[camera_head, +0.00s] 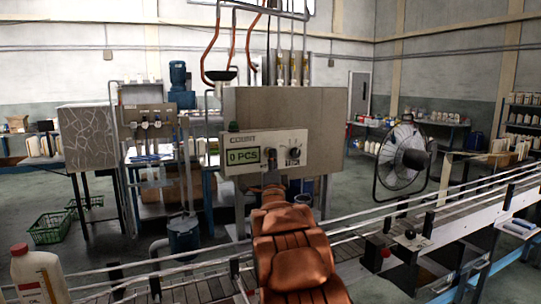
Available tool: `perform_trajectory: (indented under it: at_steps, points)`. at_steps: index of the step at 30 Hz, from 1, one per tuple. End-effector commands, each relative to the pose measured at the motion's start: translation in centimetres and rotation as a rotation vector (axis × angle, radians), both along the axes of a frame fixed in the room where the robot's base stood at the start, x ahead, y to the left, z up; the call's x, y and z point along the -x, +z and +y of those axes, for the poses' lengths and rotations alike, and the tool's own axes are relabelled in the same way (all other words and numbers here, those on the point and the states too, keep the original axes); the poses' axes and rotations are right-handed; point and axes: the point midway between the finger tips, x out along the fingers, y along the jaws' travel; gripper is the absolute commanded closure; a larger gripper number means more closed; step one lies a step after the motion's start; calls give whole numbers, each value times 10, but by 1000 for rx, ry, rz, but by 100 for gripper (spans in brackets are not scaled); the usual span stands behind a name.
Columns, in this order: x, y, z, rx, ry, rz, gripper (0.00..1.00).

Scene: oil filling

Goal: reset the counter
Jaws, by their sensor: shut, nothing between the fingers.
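The counter (265,152) is a pale panel on the front of a large grey box. Its green display (243,157) reads "0 PCS". A dark knob or button (293,153) sits on the right of the panel, and a small green part is at its upper left. My gripper (270,180) is at the panel's lower edge, below and between the display and the knob. It is shut and empty. It is small and partly hidden by my copper-coloured arm, so I cannot tell whether it touches the panel.
A conveyor (390,240) with metal rails runs across the front, passing by my arm. A white oil bottle (38,275) stands at the lower left. A red button (385,252) is on a box at the conveyor's front. A fan (403,158) stands behind on the right.

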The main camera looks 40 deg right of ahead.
Motion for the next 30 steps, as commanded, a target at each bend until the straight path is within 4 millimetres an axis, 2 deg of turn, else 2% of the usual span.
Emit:
perform_trajectory:
  at_steps: [14, 24, 30]
  points:
    - [0, -1, 0, 0, 1, 1, 100]
    - [15, -1, 5, 1, -1, -1, 100]
    - [17, 0, 5, 1, -1, 1, 100]
